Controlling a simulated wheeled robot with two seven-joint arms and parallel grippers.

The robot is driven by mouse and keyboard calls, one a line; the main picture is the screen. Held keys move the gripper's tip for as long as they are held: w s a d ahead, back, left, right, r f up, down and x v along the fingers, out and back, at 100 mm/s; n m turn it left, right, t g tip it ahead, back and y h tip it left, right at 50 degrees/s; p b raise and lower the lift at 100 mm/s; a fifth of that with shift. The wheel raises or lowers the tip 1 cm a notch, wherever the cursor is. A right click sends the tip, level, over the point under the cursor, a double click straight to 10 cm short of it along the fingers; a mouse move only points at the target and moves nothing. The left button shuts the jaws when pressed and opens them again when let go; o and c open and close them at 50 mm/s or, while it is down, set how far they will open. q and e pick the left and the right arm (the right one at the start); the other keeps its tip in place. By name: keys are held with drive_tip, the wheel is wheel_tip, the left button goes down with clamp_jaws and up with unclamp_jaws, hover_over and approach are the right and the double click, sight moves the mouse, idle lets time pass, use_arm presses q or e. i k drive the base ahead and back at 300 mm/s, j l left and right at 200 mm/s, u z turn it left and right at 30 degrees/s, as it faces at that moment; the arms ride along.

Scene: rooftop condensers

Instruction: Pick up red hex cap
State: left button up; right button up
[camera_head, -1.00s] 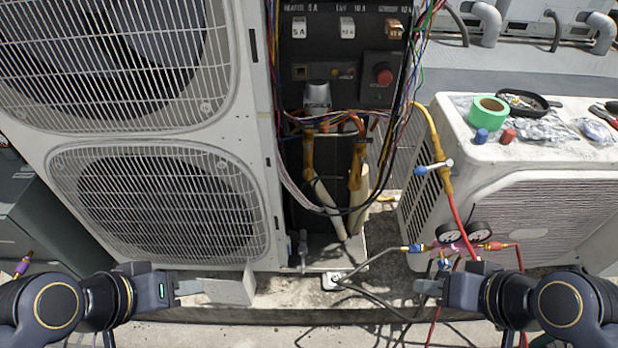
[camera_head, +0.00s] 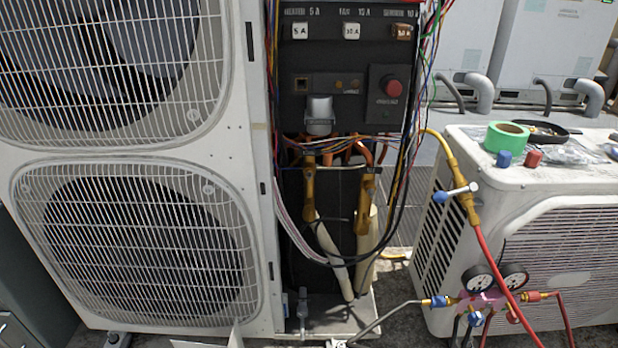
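The red hex cap (camera_head: 533,159) stands on the top of the low white condenser (camera_head: 468,158) at the right, near its front left edge. A blue cap (camera_head: 504,158) stands just to its left, with a small gap between them. Neither of my grippers is in the head view now, so I cannot see whether they are open or shut.
Behind the caps are a green tape roll (camera_head: 506,137), a dark round tray (camera_head: 541,131) and crumpled clear plastic (camera_head: 572,153). A yellow and red hose (camera_head: 483,245) with a blue-handled valve (camera_head: 456,192) and a gauge manifold (camera_head: 484,301) hang before the condenser. The tall opened unit (camera_head: 253,180) fills the left.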

sight(533, 160)
drive_tip(key=z, duration=1.3)
drive_tip(key=i+l, duration=0.4)
drive_tip(key=i+l+u, duration=0.1)
drive_tip(key=u, duration=0.4)
drive_tip(key=i+l+u, duration=0.2)
drive_tip(key=u, duration=0.25)
drive_tip(key=i+l+u, duration=0.1)
drive_tip(key=l+u, duration=0.15)
drive_tip(key=u, duration=0.7)
